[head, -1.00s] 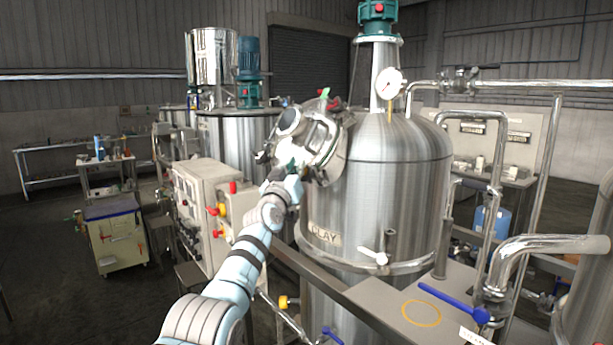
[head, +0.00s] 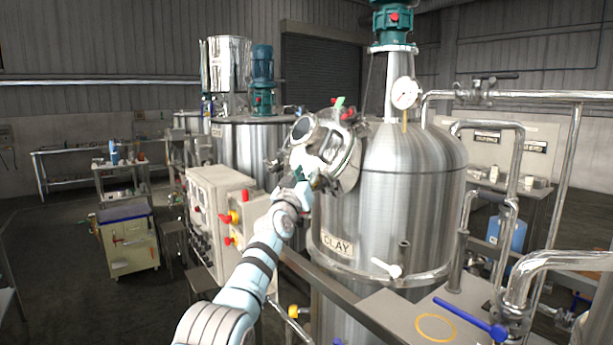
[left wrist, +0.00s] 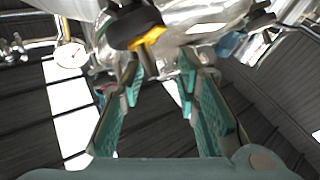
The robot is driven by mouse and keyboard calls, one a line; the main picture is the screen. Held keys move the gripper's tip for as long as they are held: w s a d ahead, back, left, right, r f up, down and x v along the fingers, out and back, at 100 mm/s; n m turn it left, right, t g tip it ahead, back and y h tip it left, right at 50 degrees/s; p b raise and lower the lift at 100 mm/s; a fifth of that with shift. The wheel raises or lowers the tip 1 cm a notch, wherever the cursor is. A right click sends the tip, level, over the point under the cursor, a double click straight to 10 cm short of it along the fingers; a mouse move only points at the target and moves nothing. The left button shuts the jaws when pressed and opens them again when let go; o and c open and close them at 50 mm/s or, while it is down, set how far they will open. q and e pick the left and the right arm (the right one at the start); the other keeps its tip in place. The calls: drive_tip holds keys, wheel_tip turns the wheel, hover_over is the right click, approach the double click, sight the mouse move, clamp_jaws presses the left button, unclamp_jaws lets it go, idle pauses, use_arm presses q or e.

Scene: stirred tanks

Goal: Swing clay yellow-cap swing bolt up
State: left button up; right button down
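The steel tank labelled CLAY (head: 338,245) stands right of centre in the head view. Its round hatch (head: 345,165) is on the upper left side, with small red and green parts at its top. My left gripper (head: 307,180) is at the lower left edge of the hatch. In the left wrist view my left gripper (left wrist: 162,72) has its two green-padded fingers spread, with nothing seen between them. A black knob with a yellow part (left wrist: 150,38), seemingly the yellow-cap swing bolt, is just beyond the fingertips, nearer the left one. Its lower end is hidden. My right gripper is out of view.
A cream control box (head: 215,220) stands left of the tank. A steel ledge with a blue-handled valve (head: 470,318) is at the lower right, and thick pipes (head: 540,275) run beside it. Another tank (head: 255,150) stands behind.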

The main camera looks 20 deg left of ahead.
use_arm(q)
drive_tip(key=shift+d, duration=0.15)
drive_tip(key=v, duration=1.2)
